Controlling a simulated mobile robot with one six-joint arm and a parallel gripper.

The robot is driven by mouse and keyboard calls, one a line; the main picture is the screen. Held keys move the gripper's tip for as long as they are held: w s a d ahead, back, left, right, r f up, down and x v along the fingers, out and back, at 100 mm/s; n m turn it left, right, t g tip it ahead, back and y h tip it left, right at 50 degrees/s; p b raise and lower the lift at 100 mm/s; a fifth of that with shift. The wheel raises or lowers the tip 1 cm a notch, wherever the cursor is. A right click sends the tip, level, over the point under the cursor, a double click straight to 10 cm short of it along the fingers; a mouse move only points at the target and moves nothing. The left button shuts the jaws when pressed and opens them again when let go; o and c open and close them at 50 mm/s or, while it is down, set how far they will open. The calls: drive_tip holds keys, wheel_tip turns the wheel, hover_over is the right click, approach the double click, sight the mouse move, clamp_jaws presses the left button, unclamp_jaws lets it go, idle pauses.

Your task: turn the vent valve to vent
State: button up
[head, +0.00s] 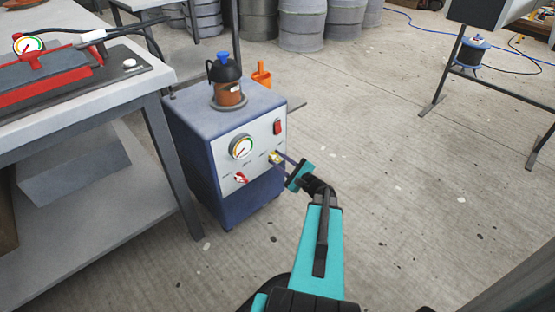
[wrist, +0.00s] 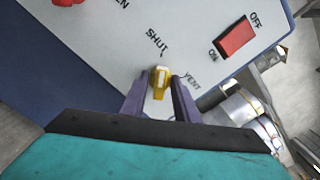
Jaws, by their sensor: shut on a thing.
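The vent valve is a small yellow knob (head: 274,158) on the light front panel of the blue pump cabinet (head: 205,160). In the wrist view the yellow valve (wrist: 160,80) sits between the tips of my gripper (wrist: 160,86), which is shut on it. Its handle points roughly to the SHUT label (wrist: 157,42); the VENT label (wrist: 192,82) is to its right. In the head view my gripper (head: 284,161) reaches the panel from the right. The fingers partly hide the knob there.
A red switch (head: 278,128), a gauge (head: 243,147) and a red knob (head: 240,178) share the panel. A workbench (head: 150,85) is close on the left.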

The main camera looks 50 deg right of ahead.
drive_tip(key=m+p, duration=0.2)
drive_tip(key=p, duration=0.1)
drive_tip(key=m+p, duration=0.3)
drive_tip(key=shift+r+m, duration=0.2)
drive_tip(key=shift+m, duration=0.1)
drive_tip(key=m+p, duration=0.5)
drive_tip(key=shift+p, duration=0.3)
drive_tip(key=m+p, duration=0.4)
drive_tip(key=shift+a+f+m+p, duration=0.1)
drive_tip(key=shift+m+p, duration=0.3)
drive_tip(key=shift+f+m+p, duration=0.1)
drive_tip(key=shift+m+p, duration=0.45)
drive_tip(key=shift+m, duration=0.15)
drive_tip(key=o, duration=0.7)
drive_tip(key=shift+s, duration=0.1)
